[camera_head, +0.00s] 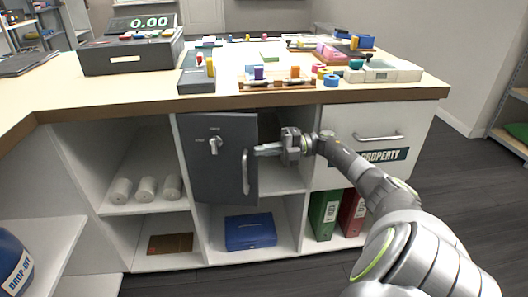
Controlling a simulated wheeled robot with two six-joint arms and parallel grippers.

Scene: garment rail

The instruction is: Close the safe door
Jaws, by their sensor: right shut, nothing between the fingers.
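The grey safe door (215,170) stands partly open in the middle upper compartment of the counter. It has a round knob and a silver vertical handle (246,172). A dark gap shows to the right of the door, where the safe's inside is mostly hidden. My right gripper (258,150) is shut and empty, pointing left, with its fingertips close to the door's right edge, just above and beside the handle. I cannot tell whether it touches the door. My left gripper is not in view.
The counter top (130,92) carries a cash register (133,55), trays and several small items. A white drawer front (345,142) is right of the safe, behind my right arm. Below are a blue box (250,231) and a green binder (324,213).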

